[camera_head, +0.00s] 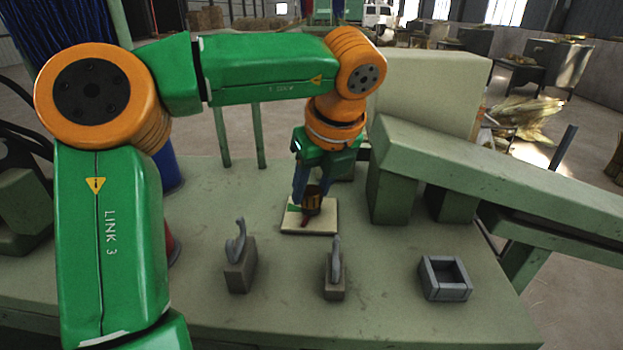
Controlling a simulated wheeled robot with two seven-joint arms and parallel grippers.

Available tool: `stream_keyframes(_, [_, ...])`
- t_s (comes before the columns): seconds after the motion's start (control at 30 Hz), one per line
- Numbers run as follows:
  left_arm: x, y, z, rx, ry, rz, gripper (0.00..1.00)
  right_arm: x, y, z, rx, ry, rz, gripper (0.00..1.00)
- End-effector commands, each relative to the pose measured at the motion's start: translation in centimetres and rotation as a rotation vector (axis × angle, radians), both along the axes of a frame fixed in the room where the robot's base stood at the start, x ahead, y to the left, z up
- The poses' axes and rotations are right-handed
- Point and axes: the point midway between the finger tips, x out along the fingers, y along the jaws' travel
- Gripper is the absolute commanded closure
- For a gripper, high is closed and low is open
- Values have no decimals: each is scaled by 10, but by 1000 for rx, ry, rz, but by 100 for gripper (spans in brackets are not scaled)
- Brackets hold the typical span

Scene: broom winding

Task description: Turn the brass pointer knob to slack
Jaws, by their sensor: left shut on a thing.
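The brass pointer knob (312,199) stands on a pale square plate (322,228) in the middle of the green bench. My left gripper (312,192) reaches down over it from above and is shut on the knob. The gripper's fingers hide much of the knob. A small red piece shows below the knob at the front of the plate, and a green patch shows on the plate's left part. I cannot make out exactly where the pointer aims. My right gripper does not show.
Two grey levers on blocks, a left one (238,262) and a middle one (335,275), stand in front of the plate. A small open grey box (446,278) sits at right. A large green beam (480,170) slopes across the right side. Bare bench lies between these.

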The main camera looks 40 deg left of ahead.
Motion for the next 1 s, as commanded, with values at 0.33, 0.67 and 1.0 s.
stream_keyframes(0.33, [1, -1, 0, -2, 1, 192, 100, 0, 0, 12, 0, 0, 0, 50])
stream_keyframes(0.67, [1, 0, 0, -1, 0, 256, 100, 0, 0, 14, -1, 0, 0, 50])
stream_keyframes(1.0, [2, 0, -1, -2, 0, 259, 100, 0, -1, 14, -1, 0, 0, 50])
